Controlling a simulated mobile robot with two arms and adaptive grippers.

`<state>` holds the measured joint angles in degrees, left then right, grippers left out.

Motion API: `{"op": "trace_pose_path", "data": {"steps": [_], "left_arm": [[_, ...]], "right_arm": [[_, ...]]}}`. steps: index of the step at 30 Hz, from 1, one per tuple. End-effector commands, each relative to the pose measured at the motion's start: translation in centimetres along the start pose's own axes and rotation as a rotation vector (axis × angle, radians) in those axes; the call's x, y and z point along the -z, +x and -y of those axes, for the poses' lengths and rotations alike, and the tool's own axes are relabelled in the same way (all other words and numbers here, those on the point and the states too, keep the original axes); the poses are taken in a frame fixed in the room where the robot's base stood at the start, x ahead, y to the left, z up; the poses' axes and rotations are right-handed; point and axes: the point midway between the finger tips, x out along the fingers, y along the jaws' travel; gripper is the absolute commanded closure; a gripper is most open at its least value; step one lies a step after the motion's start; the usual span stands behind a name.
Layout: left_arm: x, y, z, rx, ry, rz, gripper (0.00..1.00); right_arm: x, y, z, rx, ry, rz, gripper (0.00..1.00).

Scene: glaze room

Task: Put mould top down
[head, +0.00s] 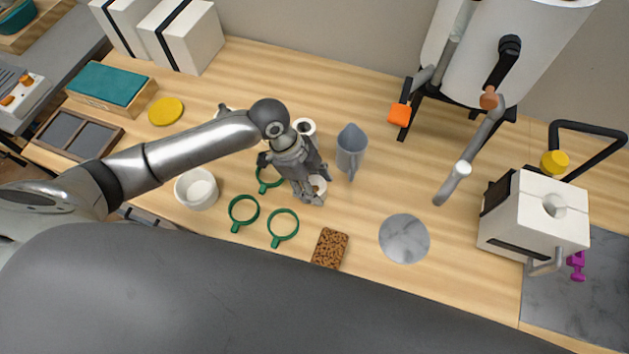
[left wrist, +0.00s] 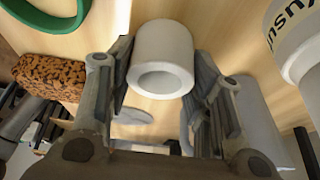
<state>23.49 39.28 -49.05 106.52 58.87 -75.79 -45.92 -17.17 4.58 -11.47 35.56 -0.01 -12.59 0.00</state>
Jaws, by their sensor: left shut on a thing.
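My left gripper (head: 304,193) is shut on a short white hollow cylinder (head: 318,184), low over the middle of the table. In the left wrist view the cylinder (left wrist: 163,45) sits between the fingers, its round opening facing the camera. Whether its far end touches the table is hard to tell. Two white blocks with black straps (head: 185,35) stand at the back left. No part is clearly recognisable as a separate mould top. My right gripper is not in view.
A round marble disc (head: 404,238) lies to the right. Bare wood surrounds the disc.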

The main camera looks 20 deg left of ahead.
Motion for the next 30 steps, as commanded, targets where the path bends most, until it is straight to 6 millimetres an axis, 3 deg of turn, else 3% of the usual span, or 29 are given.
{"op": "trace_pose_path", "data": {"steps": [7,8,12,23,30], "left_arm": [[-0.1,0.3,0.0,0.0,0.0,0.0,0.78],[-0.1,0.2,0.0,0.0,0.0,0.0,0.49],[-0.1,0.2,0.0,0.0,0.0,0.0,0.31],[0.0,-0.1,0.0,0.001,0.001,0.0,0.31],[-0.1,-3.5,0.1,0.006,0.002,0.001,0.31]], "right_arm": [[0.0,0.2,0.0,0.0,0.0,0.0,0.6],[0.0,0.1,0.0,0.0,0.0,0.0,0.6],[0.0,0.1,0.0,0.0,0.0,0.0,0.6],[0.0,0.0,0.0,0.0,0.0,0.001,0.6],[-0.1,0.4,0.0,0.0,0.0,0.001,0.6]]}}
